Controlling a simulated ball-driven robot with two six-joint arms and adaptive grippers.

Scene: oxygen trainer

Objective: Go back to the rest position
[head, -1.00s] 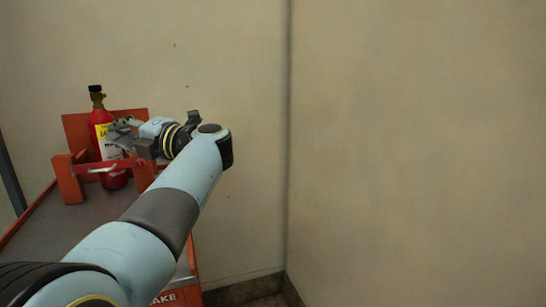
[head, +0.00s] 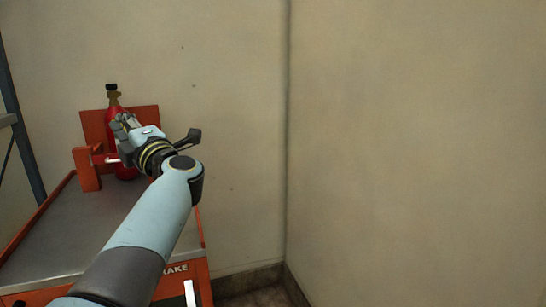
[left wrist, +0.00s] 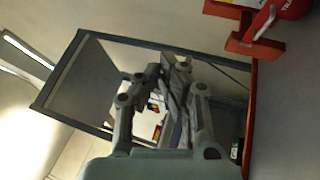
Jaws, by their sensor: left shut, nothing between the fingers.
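My left gripper (head: 124,126) is shut and empty, and it overlaps the red oxygen bottle (head: 112,101) in the head view. I cannot tell from that view how far apart they are. The bottle stands upright in an orange holder (head: 88,172) on the cart, its dark cap showing above. In the left wrist view my gripper (left wrist: 174,72) points away from the bottle, whose red body (left wrist: 292,8) shows in the top right corner beside the orange holder (left wrist: 238,45). My right gripper is in neither view.
The orange cart (head: 62,232) has a bare grey top. A beige wall stands behind and to the right. A grey-framed rack (left wrist: 95,85) shows in the left wrist view, with small things near the fingers. The upright at the head view's left edge is grey.

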